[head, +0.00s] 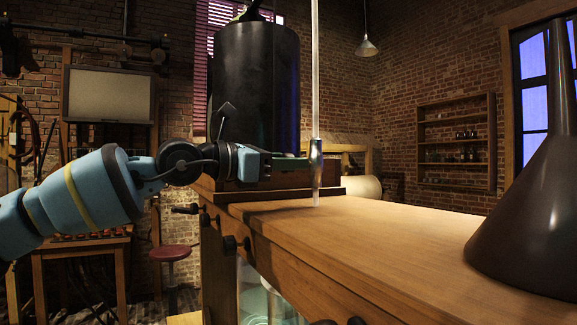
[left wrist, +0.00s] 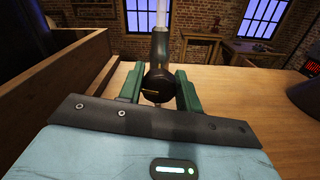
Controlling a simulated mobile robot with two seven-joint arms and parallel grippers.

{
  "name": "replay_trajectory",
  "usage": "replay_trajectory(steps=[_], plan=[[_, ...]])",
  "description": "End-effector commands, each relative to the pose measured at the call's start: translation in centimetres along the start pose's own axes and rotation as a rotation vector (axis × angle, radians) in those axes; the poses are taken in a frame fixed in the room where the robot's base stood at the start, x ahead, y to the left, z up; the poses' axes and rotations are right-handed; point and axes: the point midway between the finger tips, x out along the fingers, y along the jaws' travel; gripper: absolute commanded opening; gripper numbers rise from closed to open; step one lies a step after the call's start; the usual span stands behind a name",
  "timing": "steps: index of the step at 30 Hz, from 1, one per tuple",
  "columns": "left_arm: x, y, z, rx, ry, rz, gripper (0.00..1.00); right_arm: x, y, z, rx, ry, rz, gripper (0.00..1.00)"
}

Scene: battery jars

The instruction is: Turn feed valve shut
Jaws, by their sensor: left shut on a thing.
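The feed valve shows in the head view as a shiny metal fitting (head: 316,160) at the lower end of a pale upright tube (head: 315,70), above the wooden bench. In the left wrist view its dark round knob (left wrist: 157,84) faces me, with a small yellowish mark on it. My left gripper (head: 303,163) reaches in from the left at the height of the fitting. In the left wrist view its two green fingers (left wrist: 158,92) stand on either side of the knob, closed on it. The knob is hidden in the head view. My right gripper is not in view.
The wooden bench top (head: 390,240) is clear around the valve. A dark cone (head: 535,215) stands at its right end. A large black cylinder (head: 255,85) rises behind my left gripper on a wooden base. Dark knobs (head: 231,244) stick out of the bench front, and glass jars (head: 262,300) stand below.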

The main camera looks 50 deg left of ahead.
Motion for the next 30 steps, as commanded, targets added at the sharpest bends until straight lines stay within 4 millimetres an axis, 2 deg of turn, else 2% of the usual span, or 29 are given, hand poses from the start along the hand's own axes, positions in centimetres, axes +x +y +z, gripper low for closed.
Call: replay_trajectory(steps=[7, 30], plan=[[0.11, -0.12, -0.32, 0.225, 0.003, -0.001, 0.12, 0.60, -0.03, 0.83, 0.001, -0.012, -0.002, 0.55], [0.04, -0.30, -0.26, 0.956, 0.002, -0.002, 0.12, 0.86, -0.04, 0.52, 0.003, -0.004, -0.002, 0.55]])
